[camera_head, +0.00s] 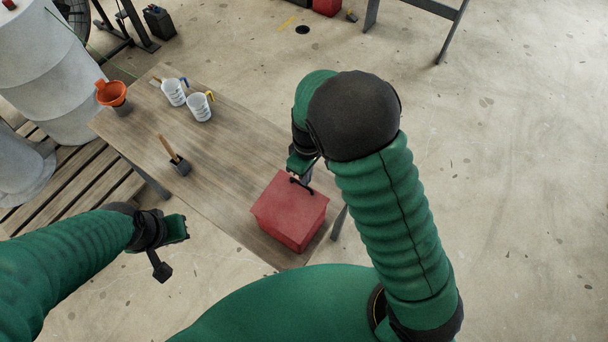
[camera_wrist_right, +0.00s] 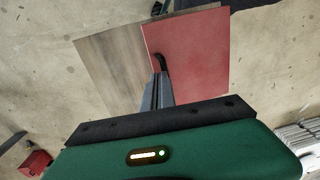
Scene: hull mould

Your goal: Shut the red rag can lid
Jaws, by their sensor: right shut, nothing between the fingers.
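The red rag can (camera_head: 291,232) is a red box at the near right end of the wooden table. Its red lid (camera_head: 283,203) appears to lie flat across the top, and no gap shows. The lid also fills much of the wrist view (camera_wrist_right: 200,55), with a black handle (camera_wrist_right: 160,61) at its edge. My right gripper (camera_head: 304,178) is shut and empty at the lid's far edge, by the handle; I cannot tell whether it touches. Its fingers show in the wrist view (camera_wrist_right: 160,78). My left gripper (camera_head: 170,248) is open and empty, left of the table's near edge.
On the table (camera_head: 225,165) stand two white measuring cups (camera_head: 199,107), an orange funnel (camera_head: 112,93) and a dark holder (camera_head: 180,166) with a wooden-handled tool. Large pale drums (camera_head: 50,80) stand on a slatted pallet (camera_head: 75,190) at left.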

